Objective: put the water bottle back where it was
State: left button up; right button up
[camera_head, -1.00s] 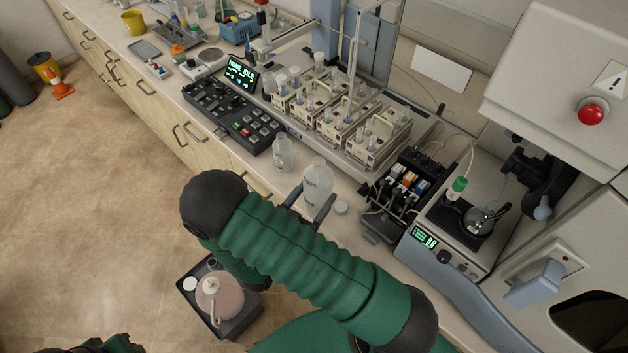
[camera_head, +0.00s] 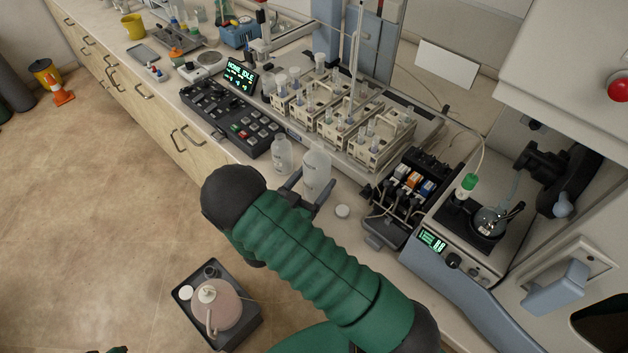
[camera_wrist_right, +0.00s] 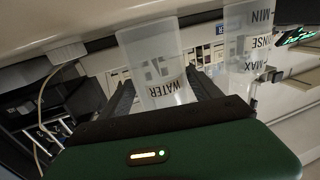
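The water bottle (camera_head: 316,170) is a translucent white bottle near the bench's front edge in the head view. It stands roughly upright between the two fingers of my right gripper (camera_head: 306,190). In the right wrist view the bottle (camera_wrist_right: 158,65), labelled WATER, sits between the dark fingers, which close on its sides. Whether its base touches the bench is hidden. A similar bottle (camera_head: 281,154) stands just left of it; the wrist view shows it (camera_wrist_right: 245,40) with RINSE, MIN and MAX marks.
Behind are sample racks (camera_head: 340,118) and a black keypad (camera_head: 232,120). A pump with tubing (camera_head: 405,195) stands to the right. A floor tray (camera_head: 246,333) holds a pinkish jug.

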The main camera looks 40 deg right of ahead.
jog(key=shift+o, duration=1.1)
jog(key=shift+a, duration=0.15)
